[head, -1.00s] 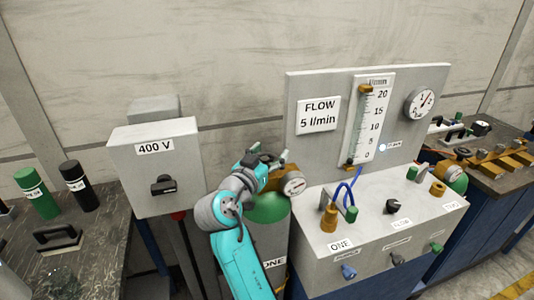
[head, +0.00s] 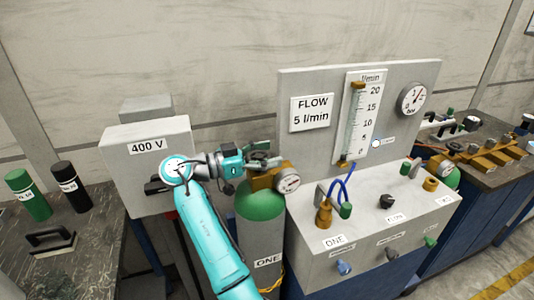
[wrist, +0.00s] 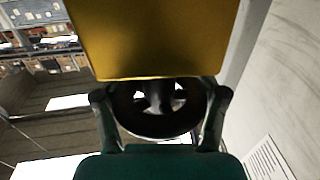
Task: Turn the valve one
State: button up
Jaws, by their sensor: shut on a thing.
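The gas cylinder labelled ONE (head: 262,215), with a green top, stands left of the grey panel. Its brass valve body (head: 262,181) carries a round gauge (head: 289,184). My gripper (head: 264,158) reaches in from the left, at the back of the brass body. In the wrist view, the gold valve body (wrist: 155,40) fills the top. Below it a dark round handwheel (wrist: 150,124) sits between the two fingers of my gripper (wrist: 160,98), which are shut on it. In the head view the handwheel is mostly hidden by the gripper.
A grey 400 V box (head: 150,150) stands behind my arm. The panel with flow tube (head: 357,120) and the grey console (head: 375,235) with knobs and blue hoses are close on the right. A dark bench (head: 60,250) with small bottles is at the left.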

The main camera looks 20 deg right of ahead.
jog(key=shift+s+m+g, duration=0.1)
jog(key=shift+m+g, duration=0.2)
jog(key=shift+g, duration=0.2)
jog(key=o, duration=1)
jog(key=shift+a, duration=0.1)
jog(key=a, duration=1.1)
jog(key=shift+a, duration=0.35)
